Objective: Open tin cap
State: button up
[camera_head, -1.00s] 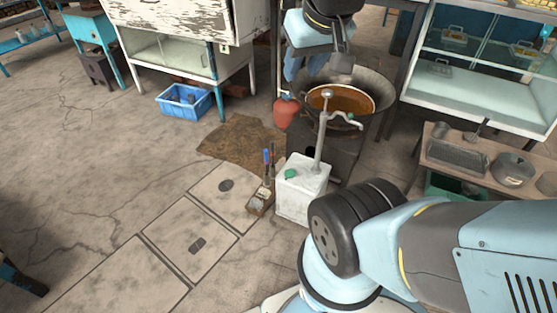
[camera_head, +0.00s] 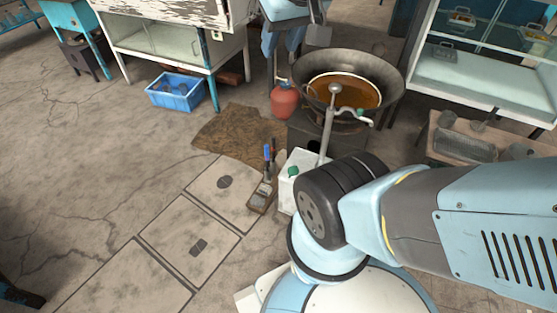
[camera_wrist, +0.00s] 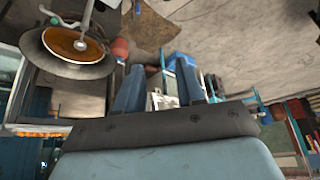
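A white tin (camera_head: 287,190) stands on the floor in front of the stove in the head view. A green cap (camera_head: 293,171) sits on its top. My own arm hides much of the tin's right side. My gripper (camera_wrist: 159,66) shows two blue fingers in the wrist view, spread apart with nothing held between them. In the head view the gripper (camera_head: 283,44) is at the top edge, beyond the wok and well away from the tin, and partly cut off.
A wok (camera_head: 390,80) with brown liquid sits on the stove, behind the tin. A red jug (camera_head: 284,101) stands left of the wok. A small tool box (camera_head: 262,200) is beside the tin. The floor to the left is mostly clear.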

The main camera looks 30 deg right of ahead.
jog(key=w+f+m+g, duration=0.15)
jog(key=w+f, duration=0.25)
jog(key=w, duration=0.5)
jog(key=w+f+m, duration=0.2)
jog(key=w+f, duration=0.3)
jog(key=w, duration=0.3)
jog(key=w+d+f+m+g, duration=0.1)
jog(key=w+f, duration=0.5)
jog(key=f, duration=0.3)
jog(key=w+f+m, duration=0.2)
jog(key=w+f, duration=0.4)
jog(key=f, duration=0.3)
jog(key=m+g+h, duration=0.2)
jog(key=m+h, duration=0.1)
jog(key=h, duration=0.2)
send_near(292, 172)
jog(key=s+a+r, duration=0.3)
jog(key=a+r, duration=0.2)
jog(key=x, duration=1.3)
jog(key=shift+w+f, duration=0.1)
jog(key=shift+w, duration=0.05)
